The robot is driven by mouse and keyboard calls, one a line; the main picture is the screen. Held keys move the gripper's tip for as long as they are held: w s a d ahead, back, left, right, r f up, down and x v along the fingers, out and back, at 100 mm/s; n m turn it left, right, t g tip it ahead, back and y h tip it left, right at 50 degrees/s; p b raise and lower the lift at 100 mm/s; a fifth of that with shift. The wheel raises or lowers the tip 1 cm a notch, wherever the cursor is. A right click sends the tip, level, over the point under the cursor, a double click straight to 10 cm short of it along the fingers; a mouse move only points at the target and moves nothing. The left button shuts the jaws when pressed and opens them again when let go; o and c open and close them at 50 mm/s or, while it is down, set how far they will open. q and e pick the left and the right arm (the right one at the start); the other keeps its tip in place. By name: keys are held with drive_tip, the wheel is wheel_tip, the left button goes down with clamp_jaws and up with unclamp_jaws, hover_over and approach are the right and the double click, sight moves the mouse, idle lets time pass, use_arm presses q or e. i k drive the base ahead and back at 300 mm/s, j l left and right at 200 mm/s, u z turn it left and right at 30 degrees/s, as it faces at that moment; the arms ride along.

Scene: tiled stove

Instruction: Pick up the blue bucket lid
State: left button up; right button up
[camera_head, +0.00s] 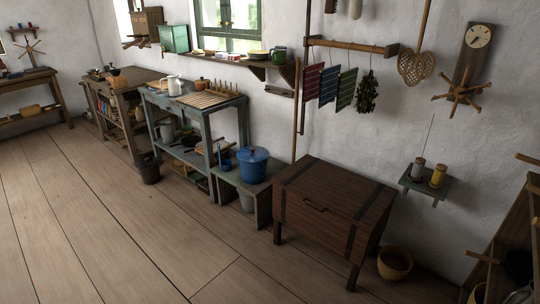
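A blue bucket (252,168) stands on a low grey-green bench (262,198) in the middle of the view. Its blue lid (253,154) sits on top of it. A small blue ladle-like item (224,163) is just left of the bucket. Neither of my grippers shows in the head view.
A dark wooden chest (325,205) on legs stands right of the bench. A grey-green table (200,100) with a mug and a rack stands to the left. A dark pail (149,170) is on the floor. A wicker basket (395,263) lies at lower right. The wooden floor in front is clear.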

sight(250, 154)
drive_tip(key=i+j+z, duration=0.2)
drive_tip(key=i+z, duration=0.2)
drive_tip(key=i+j+z, duration=0.25)
drive_tip(key=z, duration=0.2)
